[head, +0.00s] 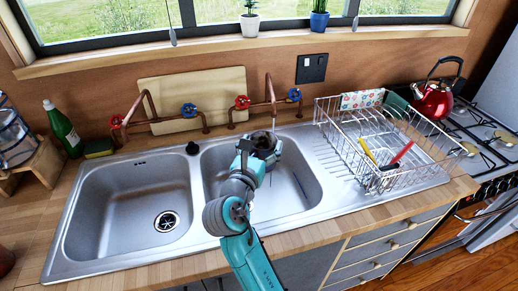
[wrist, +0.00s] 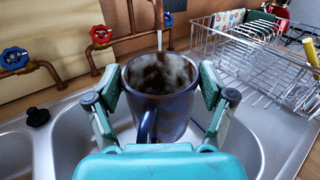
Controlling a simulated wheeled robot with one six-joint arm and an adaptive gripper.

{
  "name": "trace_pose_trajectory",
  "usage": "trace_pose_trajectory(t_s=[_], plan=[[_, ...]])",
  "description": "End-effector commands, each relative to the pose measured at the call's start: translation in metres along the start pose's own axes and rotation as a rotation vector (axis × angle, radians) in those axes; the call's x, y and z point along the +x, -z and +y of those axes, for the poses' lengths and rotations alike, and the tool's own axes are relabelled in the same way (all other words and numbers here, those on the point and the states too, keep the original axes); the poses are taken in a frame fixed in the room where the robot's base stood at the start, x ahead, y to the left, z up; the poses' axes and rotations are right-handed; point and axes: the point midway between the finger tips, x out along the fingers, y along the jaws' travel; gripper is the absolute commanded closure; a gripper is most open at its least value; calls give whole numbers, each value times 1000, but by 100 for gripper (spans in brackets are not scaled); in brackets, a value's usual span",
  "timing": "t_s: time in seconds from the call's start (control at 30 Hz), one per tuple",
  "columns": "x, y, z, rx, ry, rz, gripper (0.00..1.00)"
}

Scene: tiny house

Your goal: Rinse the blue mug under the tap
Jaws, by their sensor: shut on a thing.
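The blue mug (wrist: 167,118) is upright between the fingers of my gripper (wrist: 160,92) in the wrist view. Brown stains show on its inside wall, and its handle faces my wrist. In the head view my gripper (head: 262,145) holds the mug above the right sink basin (head: 292,180), near its back edge, and the arm hides most of the mug. The right copper tap (head: 270,92) stands behind the mug, with a red knob (head: 242,102) and a blue knob (head: 294,95).
A wire dish rack (head: 385,150) with utensils stands right of the basin. The left basin (head: 135,205) is empty. A left tap (head: 150,108), a green bottle (head: 62,130) and a sponge (head: 98,148) are at the back left. A red kettle (head: 433,102) stands on the stove.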

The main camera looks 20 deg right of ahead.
Motion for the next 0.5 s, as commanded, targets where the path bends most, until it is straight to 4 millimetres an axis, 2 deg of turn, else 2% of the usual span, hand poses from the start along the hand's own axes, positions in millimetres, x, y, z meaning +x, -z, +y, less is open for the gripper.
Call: trace_pose_trajectory(t_s=[0.5], plan=[[44,8,2,0,2,0,67]])
